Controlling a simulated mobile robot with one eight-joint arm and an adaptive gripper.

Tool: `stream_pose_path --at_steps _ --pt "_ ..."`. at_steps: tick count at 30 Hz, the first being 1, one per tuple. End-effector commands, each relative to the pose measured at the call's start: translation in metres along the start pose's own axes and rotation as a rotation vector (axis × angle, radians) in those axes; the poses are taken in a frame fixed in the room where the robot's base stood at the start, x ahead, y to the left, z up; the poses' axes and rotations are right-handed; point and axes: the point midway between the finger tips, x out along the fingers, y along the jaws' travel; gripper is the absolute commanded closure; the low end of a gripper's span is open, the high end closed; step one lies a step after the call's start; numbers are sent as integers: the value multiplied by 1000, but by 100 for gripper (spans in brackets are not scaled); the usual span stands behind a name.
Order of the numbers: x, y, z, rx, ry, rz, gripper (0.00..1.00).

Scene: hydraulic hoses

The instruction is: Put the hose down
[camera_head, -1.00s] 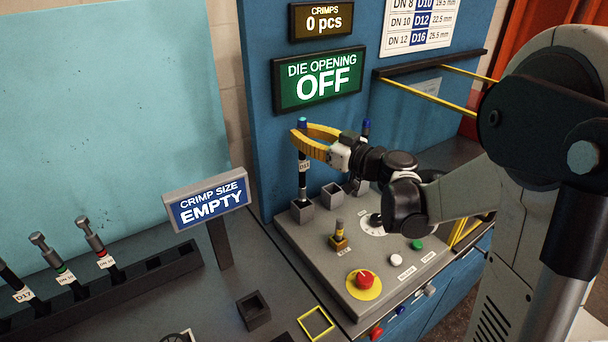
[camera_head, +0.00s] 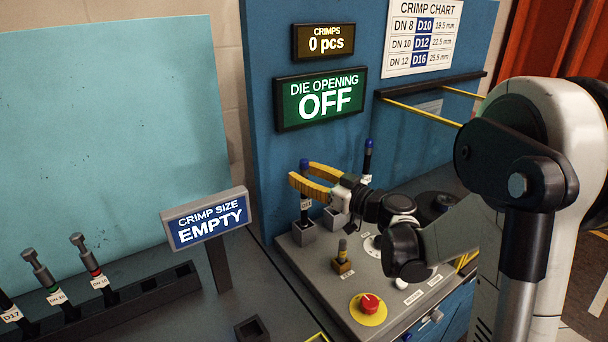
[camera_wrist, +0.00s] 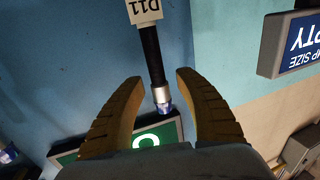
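The hose (camera_head: 304,205) is black with a blue-tipped upper end and a white label reading D11. It stands upright with its lower end in the left grey socket (camera_head: 303,233) on the machine's console. In the wrist view the hose (camera_wrist: 151,55) runs between the yellow fingers, with a visible gap on both sides. My gripper (camera_head: 308,179) is open around the upper part of the hose, just below the blue tip. The wrist view also shows my gripper (camera_wrist: 160,82) with its fingers spread apart.
Another blue-tipped hose (camera_head: 367,160) stands behind my gripper, near a second grey socket (camera_head: 335,220). A red button (camera_head: 369,303) is on the console.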

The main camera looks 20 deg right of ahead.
Motion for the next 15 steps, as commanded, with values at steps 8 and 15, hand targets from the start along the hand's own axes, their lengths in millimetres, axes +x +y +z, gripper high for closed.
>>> stream_pose_path --at_steps 8,15 --pt "0 0 -4 0 0 0 59" --pt "-42 2 -5 0 0 5 59"
